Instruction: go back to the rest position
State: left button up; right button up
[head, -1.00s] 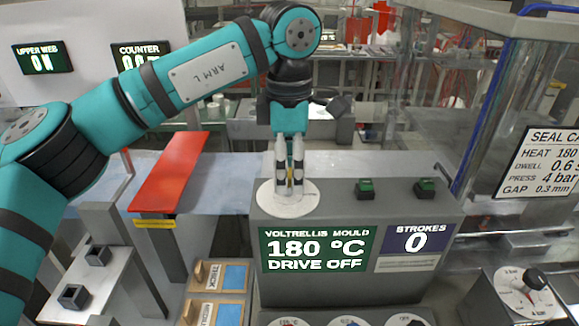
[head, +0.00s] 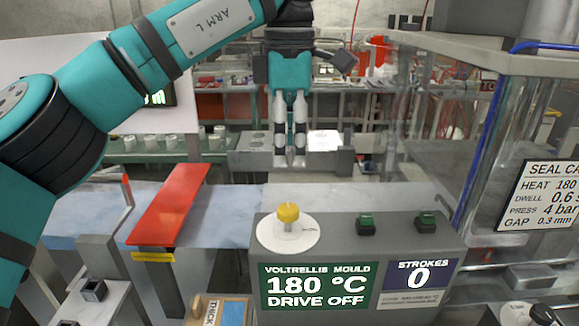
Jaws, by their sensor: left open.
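My left gripper (head: 289,160) hangs pointing down above the grey control console in the head view. It is open with a narrow gap between its fingers, and nothing shows between them. Below it, apart from it, a yellow knob (head: 288,213) stands on a round white disc (head: 288,234) on top of the console (head: 340,231). The console's green screen (head: 318,286) reads 180 °C and DRIVE OFF, and a second screen (head: 421,274) shows STROKES 0. My right gripper is not in view.
Two dark green buttons (head: 366,222) sit on the console, right of the knob. A red slanted plate (head: 170,206) stands at the left. A clear-walled cabinet (head: 450,120) with a SEAL label is at the right. Several pale cups (head: 150,142) stand at the back left.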

pick_arm(q)
jog(key=shift+r, duration=0.4)
